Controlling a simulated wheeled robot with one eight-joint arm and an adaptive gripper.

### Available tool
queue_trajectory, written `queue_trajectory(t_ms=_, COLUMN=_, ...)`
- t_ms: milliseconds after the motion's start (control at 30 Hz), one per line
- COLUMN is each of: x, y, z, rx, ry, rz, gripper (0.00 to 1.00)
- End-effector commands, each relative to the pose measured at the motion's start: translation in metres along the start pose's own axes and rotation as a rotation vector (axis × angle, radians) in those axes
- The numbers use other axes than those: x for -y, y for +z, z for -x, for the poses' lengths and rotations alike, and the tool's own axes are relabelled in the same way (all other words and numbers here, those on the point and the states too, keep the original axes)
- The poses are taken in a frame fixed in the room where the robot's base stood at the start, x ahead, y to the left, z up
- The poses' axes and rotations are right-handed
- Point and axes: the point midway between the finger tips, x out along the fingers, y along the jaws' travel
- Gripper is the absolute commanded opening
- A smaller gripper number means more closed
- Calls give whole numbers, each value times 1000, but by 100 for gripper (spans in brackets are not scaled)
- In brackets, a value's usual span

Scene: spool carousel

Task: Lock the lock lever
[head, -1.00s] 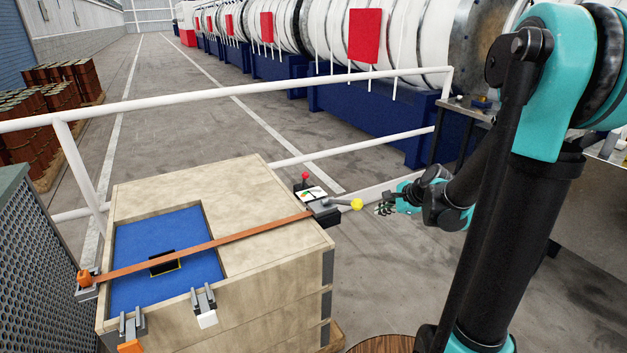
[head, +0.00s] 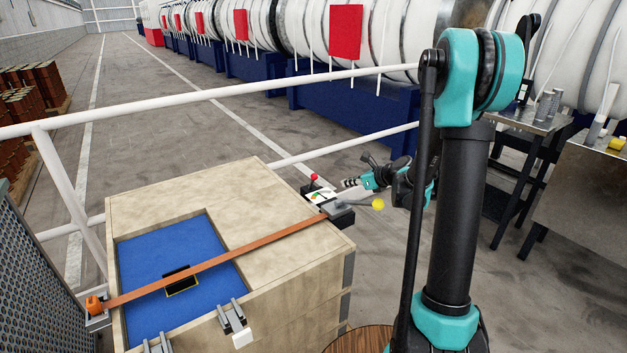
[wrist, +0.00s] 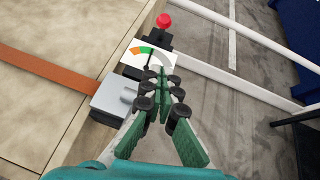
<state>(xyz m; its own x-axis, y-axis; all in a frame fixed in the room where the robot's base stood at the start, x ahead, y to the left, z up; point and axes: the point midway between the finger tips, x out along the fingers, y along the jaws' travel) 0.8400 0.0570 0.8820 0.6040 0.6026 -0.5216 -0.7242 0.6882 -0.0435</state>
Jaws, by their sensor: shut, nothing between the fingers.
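The grey ratchet housing (head: 340,216) sits on the crate's right edge and takes the orange strap (head: 200,264). A lever with a yellow ball (head: 378,204) sticks out to its right; the ball is hidden in the wrist view. A small red-knobbed lever (head: 314,177) stands upright behind a dial gauge (head: 319,196). The red knob (wrist: 164,20) and gauge (wrist: 140,50) also show in the wrist view. I cannot tell which is the lock lever. My gripper (head: 350,184) is shut and empty, just right of the gauge and behind the yellow-ball lever; its fingers (wrist: 160,80) point toward the gauge.
The wooden crate (head: 160,195) holds a blue panel (head: 150,290) under the strap. White railings (head: 200,96) run close behind the crate and gripper. A metal table (head: 530,120) stands at the right.

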Motion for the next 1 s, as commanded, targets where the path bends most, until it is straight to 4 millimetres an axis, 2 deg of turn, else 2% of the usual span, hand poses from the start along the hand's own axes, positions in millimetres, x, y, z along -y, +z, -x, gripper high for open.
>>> queue_trajectory(t_ms=267, x=0, y=0, z=0, rx=0, ry=0, rz=1, gripper=0)
queue_trajectory(t_ms=433, x=0, y=0, z=-10, rx=0, ry=2, rz=3, gripper=0)
queue_trajectory(t_ms=567, x=-1, y=0, z=-30, rx=-1, ry=3, rz=4, gripper=0)
queue_trajectory(t_ms=933, x=-1, y=0, z=-102, rx=-1, ry=2, rz=4, gripper=0)
queue_trajectory(t_ms=1000, x=-1, y=8, z=-109, rx=0, ry=2, rz=4, gripper=0)
